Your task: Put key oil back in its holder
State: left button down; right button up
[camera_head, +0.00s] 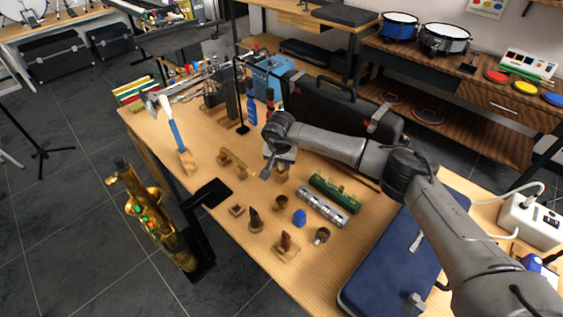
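My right gripper (268,172) hangs low over the middle of the wooden workbench (340,270), at the end of the arm from the right. Its fingers are small and partly hidden by the wrist, so whether it holds anything is unclear. A small wooden block (282,174) shows just beside it. I cannot pick out the key oil with certainty. A small square wooden holder (237,209) stands near the front left edge, and a small brown cup-like piece (281,203) stands to its right. My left gripper is not in view.
Near the front lie a dark mouthpiece (255,221), a blue piece (299,217), a brown piece on a wooden base (286,241) and a metal ring (322,236). Silver (322,206) and green (335,192) harmonica-like items lie right. A blue case (395,265) fills the right side.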

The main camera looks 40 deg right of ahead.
jog(key=shift+o, duration=0.8)
jog(key=shift+r, duration=0.25)
notch_tip(320, 180, up, 13)
jog(key=s+a+p, duration=0.1)
jog(key=a+p, duration=0.1)
jog(key=p, duration=0.1)
jog(key=shift+s, duration=0.3)
jog(key=shift+a, duration=0.1)
jog(key=shift+r, duration=0.1)
